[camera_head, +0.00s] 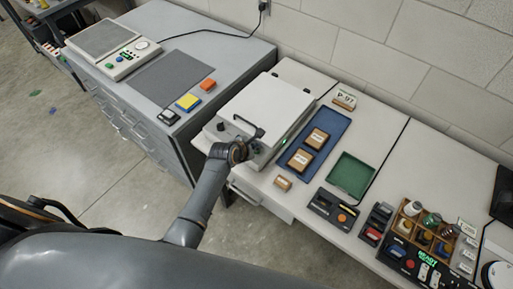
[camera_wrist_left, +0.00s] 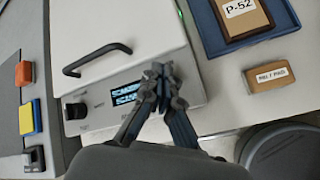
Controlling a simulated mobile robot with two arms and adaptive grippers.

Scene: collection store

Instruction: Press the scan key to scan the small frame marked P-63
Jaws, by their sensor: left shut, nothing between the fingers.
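The scanner (camera_head: 262,100) has a white lid, which is down, and a dark handle; it also shows in the left wrist view (camera_wrist_left: 115,30). Its front panel has a lit display (camera_wrist_left: 124,97) and a black knob (camera_wrist_left: 75,111). My left gripper (camera_head: 249,142) is shut and empty at this panel, and its fingertips (camera_wrist_left: 160,72) overlap the display's right end in the wrist view. I cannot tell whether they touch. The scan key is not clearly visible. No frame marked P-63 shows; anything under the lid is hidden. My right gripper is out of view.
Right of the scanner, a blue tray (camera_head: 329,119) holds two brown frames, one (camera_wrist_left: 243,15) marked P-52. A small labelled block (camera_head: 283,183) lies in front. A green tray (camera_head: 350,167) and a wooden rack with jars (camera_head: 409,207) stand farther right. A grey cabinet (camera_head: 150,105) is left.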

